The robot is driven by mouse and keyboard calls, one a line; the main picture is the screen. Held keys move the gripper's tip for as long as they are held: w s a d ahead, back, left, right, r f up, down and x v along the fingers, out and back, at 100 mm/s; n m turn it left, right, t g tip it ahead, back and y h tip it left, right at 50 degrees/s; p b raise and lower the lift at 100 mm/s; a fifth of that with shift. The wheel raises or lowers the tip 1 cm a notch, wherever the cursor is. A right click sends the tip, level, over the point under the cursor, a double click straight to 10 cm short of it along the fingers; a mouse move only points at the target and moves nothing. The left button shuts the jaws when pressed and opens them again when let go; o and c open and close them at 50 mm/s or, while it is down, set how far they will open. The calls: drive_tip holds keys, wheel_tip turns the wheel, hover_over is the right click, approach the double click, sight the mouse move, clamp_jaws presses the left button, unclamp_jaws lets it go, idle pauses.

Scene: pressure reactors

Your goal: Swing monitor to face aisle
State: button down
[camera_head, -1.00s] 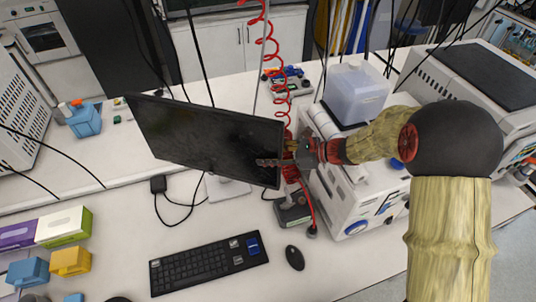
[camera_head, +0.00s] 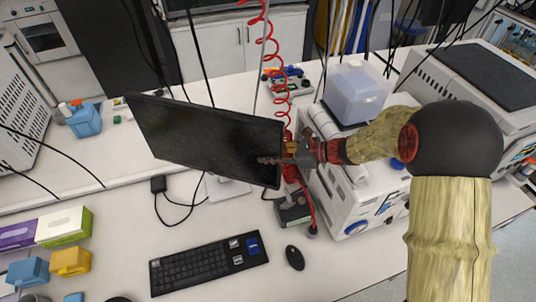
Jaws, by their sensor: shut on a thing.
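The black monitor (camera_head: 203,137) stands on a white foot (camera_head: 226,187) on the white bench. Its dark screen is turned toward me and slants, with its left edge farther back and its right edge nearer. My gripper (camera_head: 272,157) reaches in from the right and is shut on the monitor's right edge. One finger shows across the front of the screen; the other finger is mostly hidden.
A keyboard (camera_head: 209,262) and a mouse (camera_head: 295,257) lie in front of the monitor. A white instrument (camera_head: 345,195) stands close to the right, under my arm. A red coiled cord (camera_head: 267,42) hangs just behind the gripper. Black cables lie left of the foot.

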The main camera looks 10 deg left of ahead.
drive_tip(key=shift+w+d+r+n, duration=0.1)
drive_tip(key=shift+w+d+n, duration=0.2)
drive_tip(key=shift+w, duration=0.35)
drive_tip(key=shift+n+g, duration=0.3)
drive_tip(key=shift+g, duration=0.3)
drive_tip(key=shift+w+d+p, duration=0.15)
drive_tip(key=shift+w+d, duration=0.15)
drive_tip(key=shift+w, duration=0.45)
drive_tip(key=shift+w+d+p, duration=0.1)
drive_tip(key=shift+w+d, duration=0.15)
drive_tip(key=shift+w, duration=0.45)
drive_tip(key=shift+w+d+p, duration=0.15)
drive_tip(key=shift+w+d, duration=0.15)
drive_tip(key=shift+w, duration=0.45)
drive_tip(key=shift+r, duration=0.1)
drive_tip(key=c, duration=1.9)
unclamp_jaws()
drive_tip(key=shift+o, duration=1.2)
drive_tip(key=shift+a, duration=0.1)
drive_tip(key=shift+o, duration=0.5)
drive_tip(key=shift+s, duration=0.1)
drive_tip(key=shift+f, duration=0.2)
